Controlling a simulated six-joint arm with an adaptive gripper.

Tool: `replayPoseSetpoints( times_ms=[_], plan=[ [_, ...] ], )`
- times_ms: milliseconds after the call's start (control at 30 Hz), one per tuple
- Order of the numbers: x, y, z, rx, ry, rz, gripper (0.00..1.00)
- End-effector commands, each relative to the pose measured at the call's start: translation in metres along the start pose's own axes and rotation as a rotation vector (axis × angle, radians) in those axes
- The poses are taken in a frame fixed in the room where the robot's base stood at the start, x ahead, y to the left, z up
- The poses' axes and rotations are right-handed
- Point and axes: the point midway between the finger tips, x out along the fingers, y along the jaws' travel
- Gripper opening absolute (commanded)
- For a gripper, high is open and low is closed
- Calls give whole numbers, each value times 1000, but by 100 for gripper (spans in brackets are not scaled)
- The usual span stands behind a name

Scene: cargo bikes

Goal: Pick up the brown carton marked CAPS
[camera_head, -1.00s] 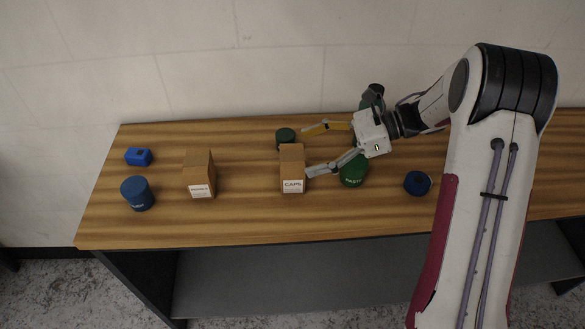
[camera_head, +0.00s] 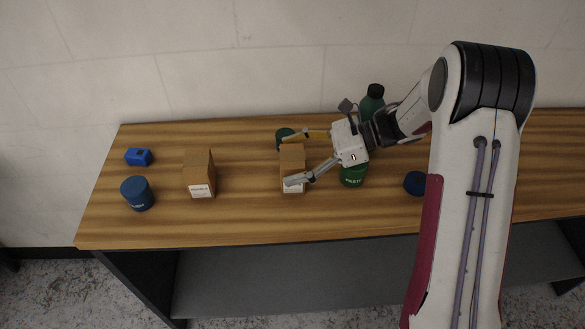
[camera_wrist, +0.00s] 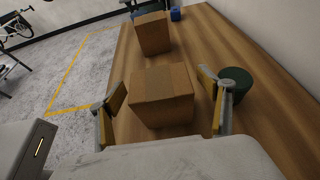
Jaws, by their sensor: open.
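The brown carton marked CAPS (camera_head: 292,160) stands upright on the wooden table in the head view. My gripper (camera_head: 294,158) is open, with one finger in front of the carton's label and the other behind the carton. The near finger partly covers the label. In the wrist view the carton (camera_wrist: 161,95) sits between my two spread fingers (camera_wrist: 168,105), and I see a gap on each side. I cannot tell whether either finger touches it.
A second brown carton (camera_head: 199,175) stands to the left, with a blue canister (camera_head: 137,194) and a small blue block (camera_head: 138,157) beyond it. A green canister (camera_head: 284,138) is close behind the far finger. A green jar (camera_head: 353,176) is under my wrist. A green bottle (camera_head: 371,104) stands behind.

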Motion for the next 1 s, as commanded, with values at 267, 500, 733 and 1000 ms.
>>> replayPoseSetpoints(
  times_ms=[267, 500, 733, 1000],
  plan=[
    [0, 0, 0, 0, 0, 0, 78],
    [0, 0, 0, 0, 0, 0, 32],
    [0, 0, 0, 0, -1, 0, 30],
    [-3, 0, 7, -2, -1, 0, 30]
  ],
)
